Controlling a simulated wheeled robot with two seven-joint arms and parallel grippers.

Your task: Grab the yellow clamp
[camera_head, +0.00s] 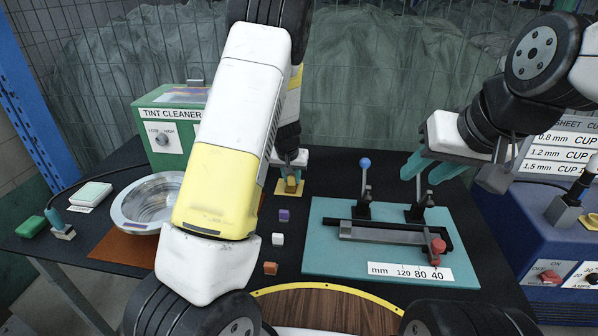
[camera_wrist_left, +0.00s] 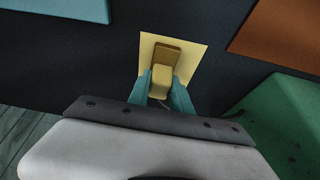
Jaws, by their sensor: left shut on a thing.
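The yellow clamp (camera_wrist_left: 166,52) is on a pale yellow square pad (camera_wrist_left: 190,50) in the left wrist view. Whether the clamp is clear of the pad cannot be told. My right gripper (camera_head: 428,176) is open and empty above the teal fixture board.
The teal board (camera_head: 322,262) carries a blue-knobbed lever and a red-knobbed slide. Small purple, white and orange cubes (camera_head: 277,239) lie left of it. A metal bowl (camera_head: 148,203) and the green tint cleaner box (camera_head: 168,135) stand at left. A wire fence (camera_head: 400,60) is behind.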

